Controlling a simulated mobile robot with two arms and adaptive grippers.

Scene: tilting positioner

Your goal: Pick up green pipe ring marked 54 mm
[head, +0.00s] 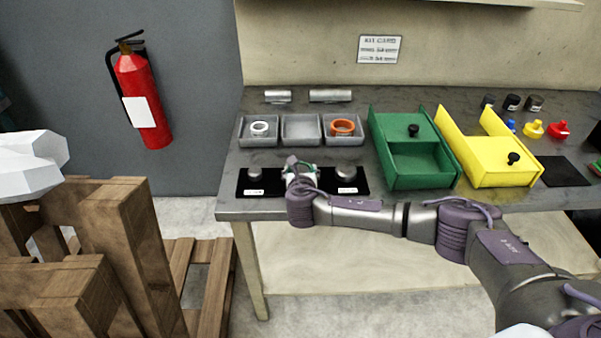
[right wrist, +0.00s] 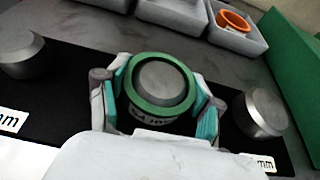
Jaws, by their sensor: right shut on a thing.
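The green pipe ring (right wrist: 138,103) sits between the fingers of my right gripper (right wrist: 160,100) in the right wrist view. A round grey metal post (right wrist: 163,84) shows inside the ring, so the ring appears to be around it. One finger presses on each side of the ring, and the gripper is shut on it. In the head view my right gripper (head: 299,171) is at the black mat (head: 271,190) and mostly hides the ring. My left gripper is not in view.
Metal posts stand on the mat at left (head: 255,175) and right (head: 346,174) of the gripper. Behind are grey trays, one with a white ring (head: 260,128), one with an orange ring (head: 343,127). A green box (head: 417,182) and yellow box (head: 500,179) stand to the right.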

